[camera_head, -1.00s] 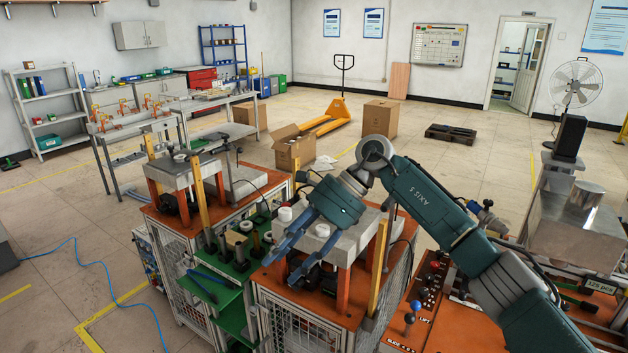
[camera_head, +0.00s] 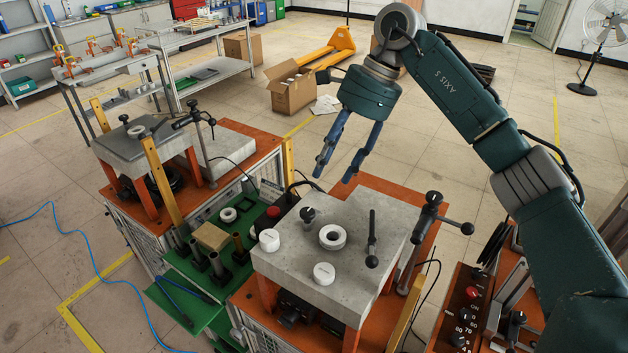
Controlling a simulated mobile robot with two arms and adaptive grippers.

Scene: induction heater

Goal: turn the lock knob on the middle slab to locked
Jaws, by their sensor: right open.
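The middle slab (camera_head: 385,215) is a thick grey block on orange legs. On its top stand a black knob (camera_head: 308,216) at the back left, two white round caps (camera_head: 270,240), a pale ring (camera_head: 333,237) and an upright black lever (camera_head: 372,240). I cannot tell which of these is the lock knob, or its setting. My right gripper (camera_head: 334,175) is open and empty. Its blue fingers point down, apart from the slab, and appear just beyond its back edge. My left gripper is out of view.
A black clamp handle (camera_head: 440,214) stands at the slab's right. A green shelf (camera_head: 190,290) with black posts lies to the left. Another grey slab (camera_head: 130,145) on orange legs stands back left. A control panel (camera_head: 465,310) is at the lower right.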

